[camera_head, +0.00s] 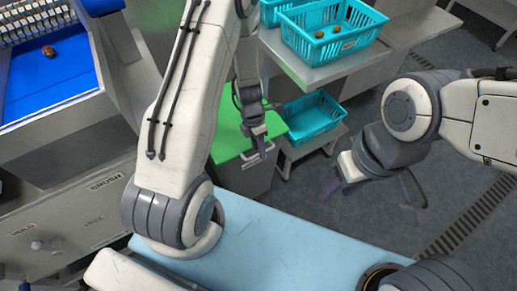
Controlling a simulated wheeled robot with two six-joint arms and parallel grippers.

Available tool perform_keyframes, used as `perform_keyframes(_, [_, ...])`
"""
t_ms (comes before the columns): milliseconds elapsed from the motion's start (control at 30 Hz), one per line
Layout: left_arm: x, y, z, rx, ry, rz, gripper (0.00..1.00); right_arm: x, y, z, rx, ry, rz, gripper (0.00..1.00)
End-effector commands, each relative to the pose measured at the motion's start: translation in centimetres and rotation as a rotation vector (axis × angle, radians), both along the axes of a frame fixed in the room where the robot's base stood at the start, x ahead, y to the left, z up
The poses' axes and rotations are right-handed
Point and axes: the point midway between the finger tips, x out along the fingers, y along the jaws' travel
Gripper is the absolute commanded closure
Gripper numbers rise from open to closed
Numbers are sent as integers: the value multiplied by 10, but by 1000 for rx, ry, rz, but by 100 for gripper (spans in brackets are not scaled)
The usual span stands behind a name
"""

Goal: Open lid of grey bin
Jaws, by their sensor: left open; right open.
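The grey bin (247,180) stands on the floor beyond the blue surface, left of the shelving. Its green lid (228,172) lies across its top and looks shut. My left gripper (260,135) points down over the lid's right part, its jaws open with nothing held. I cannot tell whether its fingertips touch the lid. My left arm hides the lid's left part. My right gripper (368,195) is open and empty to the right of the bin, over the bare floor and apart from the lid.
A grey machine with a blue belt (50,85) carrying a date (49,51) stands at left. A teal crate (334,42) with dates is on the upper shelf; another teal crate (313,113) is lower, close right of the bin. Floor at right is free.

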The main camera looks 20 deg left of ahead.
Motion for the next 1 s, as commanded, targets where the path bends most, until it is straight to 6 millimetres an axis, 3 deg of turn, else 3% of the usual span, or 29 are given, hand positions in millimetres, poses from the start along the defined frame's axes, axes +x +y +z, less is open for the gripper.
perform_keyframes(233, [0, 0, 0, 0, 0, 0, 55, 0, 0, 0, 0, 0, 0, 55])
perform_keyframes(333, [0, 0, 0, 0, 0, 0, 94, 0, 0, 0, 0, 0, 0, 55])
perform_keyframes(367, [0, 0, 0, 0, 0, 0, 100, 0, 0, 0, 0, 0, 0, 55])
perform_keyframes(1000, [0, 0, 0, 0, -1, 0, 100, 0, 0, 0, 0, 0, 0, 55])
